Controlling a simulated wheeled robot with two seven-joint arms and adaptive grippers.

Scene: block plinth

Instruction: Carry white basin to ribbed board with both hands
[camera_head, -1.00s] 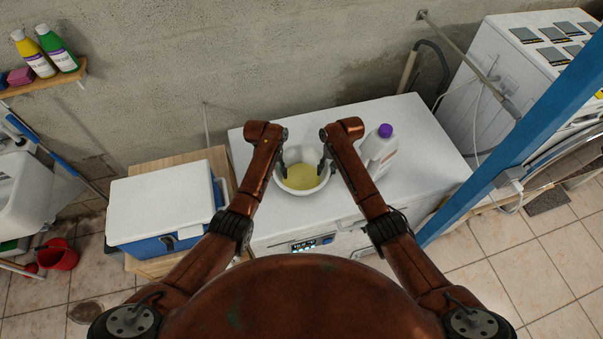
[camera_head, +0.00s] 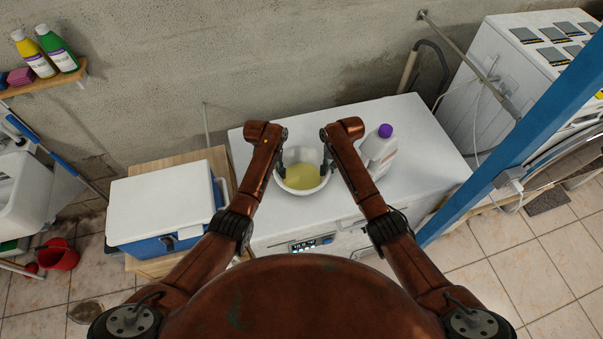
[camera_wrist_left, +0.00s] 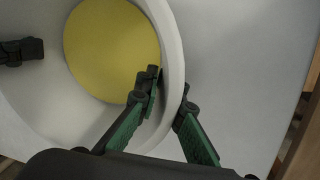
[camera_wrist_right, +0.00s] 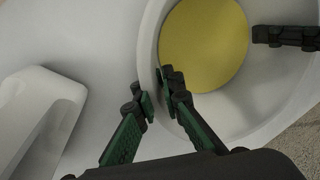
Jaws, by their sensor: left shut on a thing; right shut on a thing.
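The white basin (camera_head: 303,191), with a yellow round area inside, appears upright on a white appliance top. My left gripper (camera_head: 281,169) is shut on its left wall. The left wrist view shows the basin rim (camera_wrist_left: 176,62) between the left fingers (camera_wrist_left: 167,108), one inside and one outside. My right gripper (camera_head: 326,167) is shut on the right wall. In the right wrist view the rim (camera_wrist_right: 149,45) passes between the right fingers (camera_wrist_right: 155,92). I cannot tell whether the basin touches the top. I cannot make out a ribbed board.
A white bottle with a purple cap (camera_head: 380,150) stands just right of my right gripper. A blue and white cooler (camera_head: 160,205) is left of the appliance (camera_head: 420,150). A blue post (camera_head: 510,140) rises at the right. The appliance top's right side is clear.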

